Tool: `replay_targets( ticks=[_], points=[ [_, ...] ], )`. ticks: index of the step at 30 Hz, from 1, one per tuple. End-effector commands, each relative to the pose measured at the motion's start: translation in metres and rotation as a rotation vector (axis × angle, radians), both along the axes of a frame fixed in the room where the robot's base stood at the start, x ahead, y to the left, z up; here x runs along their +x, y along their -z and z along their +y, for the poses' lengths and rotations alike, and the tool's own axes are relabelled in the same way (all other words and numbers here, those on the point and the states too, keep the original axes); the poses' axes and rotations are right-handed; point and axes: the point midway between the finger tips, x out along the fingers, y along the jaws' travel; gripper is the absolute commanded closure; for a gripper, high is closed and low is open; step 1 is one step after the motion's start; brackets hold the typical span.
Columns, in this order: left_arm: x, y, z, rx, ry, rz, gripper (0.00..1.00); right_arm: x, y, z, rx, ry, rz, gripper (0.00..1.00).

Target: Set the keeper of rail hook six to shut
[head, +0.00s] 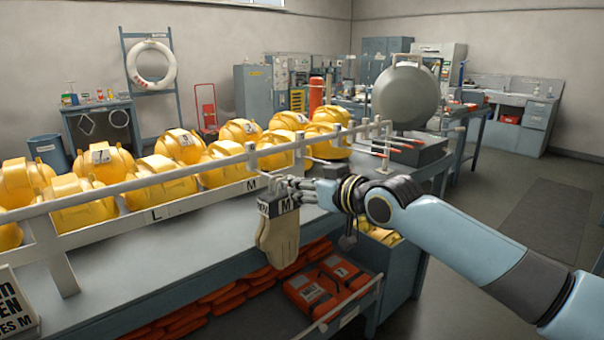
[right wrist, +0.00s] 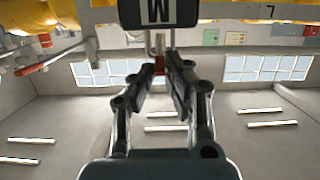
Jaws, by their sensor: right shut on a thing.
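My right gripper (head: 283,186) reaches in from the right to the front of the cream rail (head: 215,163). A black tag marked M (head: 284,207) and a tan glove (head: 277,240) hang just below my fingers; the tag also shows in the right wrist view (right wrist: 158,12). My fingers hide most of this hook, and I cannot read its number or keeper position. My left gripper is out of view.
Other red-tipped hooks (head: 380,148) stick out at the rail's right; one red-tipped hook (right wrist: 35,68) shows left in the wrist view. Orange packs (head: 325,285) lie on the shelf below. The floor at right is clear.

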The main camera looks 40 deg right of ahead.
Motion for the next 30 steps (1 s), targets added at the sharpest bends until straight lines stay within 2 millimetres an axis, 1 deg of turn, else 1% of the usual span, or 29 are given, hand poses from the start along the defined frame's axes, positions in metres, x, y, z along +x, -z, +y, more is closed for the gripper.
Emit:
replay_targets(
  ticks=[1, 3, 6, 9, 12, 18, 30],
  points=[
    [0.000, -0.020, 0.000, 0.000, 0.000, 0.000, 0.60, 0.001, -0.012, 0.000, -0.004, 0.001, 0.044, 1.00],
    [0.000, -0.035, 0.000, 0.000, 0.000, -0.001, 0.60, 0.002, -0.015, 0.000, -0.008, 0.001, 0.110, 1.00],
    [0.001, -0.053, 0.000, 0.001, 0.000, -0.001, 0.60, 0.004, -0.019, 0.000, -0.015, 0.000, 0.202, 1.00],
    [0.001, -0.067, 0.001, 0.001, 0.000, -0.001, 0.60, 0.007, -0.022, 0.001, -0.022, 0.000, 0.297, 1.00],
    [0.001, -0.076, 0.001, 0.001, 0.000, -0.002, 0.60, 0.010, -0.024, 0.001, -0.030, 0.000, 0.390, 1.00],
    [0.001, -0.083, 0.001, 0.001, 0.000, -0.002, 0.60, 0.017, -0.027, 0.002, -0.044, 0.000, 0.578, 1.00],
    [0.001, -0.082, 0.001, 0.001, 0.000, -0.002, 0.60, 0.032, -0.033, 0.003, -0.073, -0.001, 0.945, 1.00]
  ],
)
